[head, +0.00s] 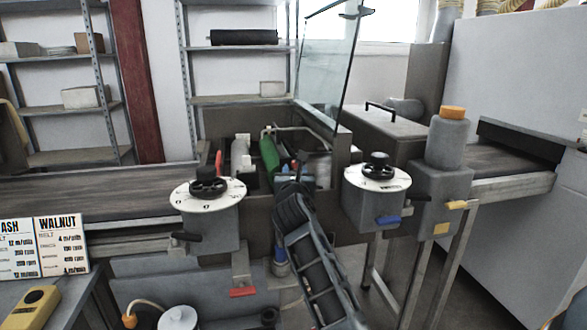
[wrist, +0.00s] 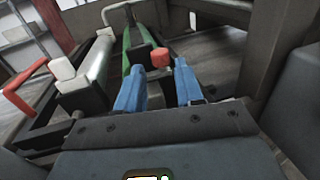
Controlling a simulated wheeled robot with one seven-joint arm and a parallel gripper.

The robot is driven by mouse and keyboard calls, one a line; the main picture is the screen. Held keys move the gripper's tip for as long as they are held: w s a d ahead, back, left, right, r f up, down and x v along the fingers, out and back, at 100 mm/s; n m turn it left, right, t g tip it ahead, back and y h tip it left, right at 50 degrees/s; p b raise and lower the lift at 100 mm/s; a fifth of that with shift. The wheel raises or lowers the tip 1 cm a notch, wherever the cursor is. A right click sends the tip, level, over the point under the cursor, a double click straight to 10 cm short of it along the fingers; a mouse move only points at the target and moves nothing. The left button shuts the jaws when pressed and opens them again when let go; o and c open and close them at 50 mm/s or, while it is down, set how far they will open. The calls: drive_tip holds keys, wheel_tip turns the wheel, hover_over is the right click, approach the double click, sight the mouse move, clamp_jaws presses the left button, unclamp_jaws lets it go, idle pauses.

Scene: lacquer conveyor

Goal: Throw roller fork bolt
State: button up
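In the wrist view, a red knob (wrist: 160,57) on a dark mount sits beside the green roller (wrist: 128,58), just beyond the gap between my fingertips. I take it for the roller fork bolt but cannot confirm this. My gripper (wrist: 159,90) has its two blue fingers apart, with nothing visible between them, and does not appear to touch the knob. In the head view, my gripper (head: 290,178) reaches into the machine's roller bay from the front. The green roller (head: 269,153) shows there just beyond and left of it. My arm partly hides the bay.
A pale roller (wrist: 92,68) and a bent red handle (wrist: 22,92) lie left of the green roller. Two dial boxes (head: 212,228) (head: 376,205) flank my arm. A raised glass guard (head: 326,65) stands over the bay. Dark conveyor belts (head: 95,192) (head: 497,158) extend on both sides.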

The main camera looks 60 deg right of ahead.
sight(295, 166)
drive_tip(key=shift+x, duration=1.5)
clamp_jaws()
